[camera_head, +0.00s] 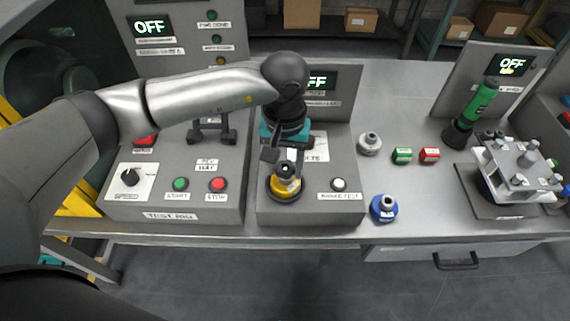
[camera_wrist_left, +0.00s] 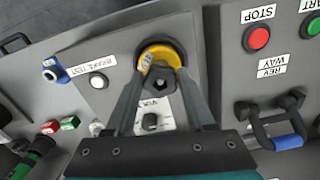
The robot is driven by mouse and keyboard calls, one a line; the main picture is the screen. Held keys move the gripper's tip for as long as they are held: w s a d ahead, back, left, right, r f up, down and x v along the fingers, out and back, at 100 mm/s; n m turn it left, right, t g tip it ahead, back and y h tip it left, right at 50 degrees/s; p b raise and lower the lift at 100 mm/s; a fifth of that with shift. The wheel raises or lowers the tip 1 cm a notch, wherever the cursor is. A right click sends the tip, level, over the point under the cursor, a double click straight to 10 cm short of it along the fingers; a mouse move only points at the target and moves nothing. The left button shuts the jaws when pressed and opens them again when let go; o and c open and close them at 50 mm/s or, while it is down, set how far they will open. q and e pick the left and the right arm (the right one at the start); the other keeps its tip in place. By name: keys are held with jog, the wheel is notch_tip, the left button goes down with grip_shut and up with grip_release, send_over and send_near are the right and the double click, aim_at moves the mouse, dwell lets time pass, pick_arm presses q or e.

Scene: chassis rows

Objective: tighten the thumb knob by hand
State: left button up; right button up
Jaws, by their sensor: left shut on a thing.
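A yellow flanged knob (camera_head: 284,194) with a dark, holed top sits in a round dark socket on the middle panel. My left gripper (camera_head: 287,166) reaches down over it from above. In the left wrist view, its two fingers (camera_wrist_left: 163,78) stand on either side of the dark top and are shut on it. The yellow flange (camera_wrist_left: 160,50) shows beyond the fingertips. The finger contact is partly hidden in the head view. I cannot tell how tight the knob is. My right gripper is not in view.
A blue flanged piece (camera_head: 383,208) and a grey one (camera_head: 369,143) stand right of the panel. Green (camera_head: 402,156) and red (camera_head: 429,155) blocks lie behind. A green tool (camera_head: 478,108) and a knobbed plate (camera_head: 512,166) are farther right.

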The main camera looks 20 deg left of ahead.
pick_arm(q)
jog(key=shift+w+a+m+b, duration=0.1)
jog(key=shift+m+b, duration=1.5)
jog(key=shift+b, duration=0.1)
jog(key=shift+m+b, duration=0.95)
jog(key=shift+m, duration=0.05)
jog(key=shift+r+m, duration=0.1)
jog(key=shift+m, duration=0.2)
jog(key=shift+m+b, duration=0.5)
jog(key=shift+b, duration=0.3)
jog(key=m+b, duration=0.2)
jog(key=shift+a+m, duration=0.1)
jog(key=shift+m, duration=0.2)
jog(key=shift+m+b, duration=0.5)
jog(key=shift+b, duration=0.25)
jog(key=shift+a+m+b, duration=0.15)
jog(key=shift+m+b, duration=0.25)
jog(key=shift+m, duration=0.1)
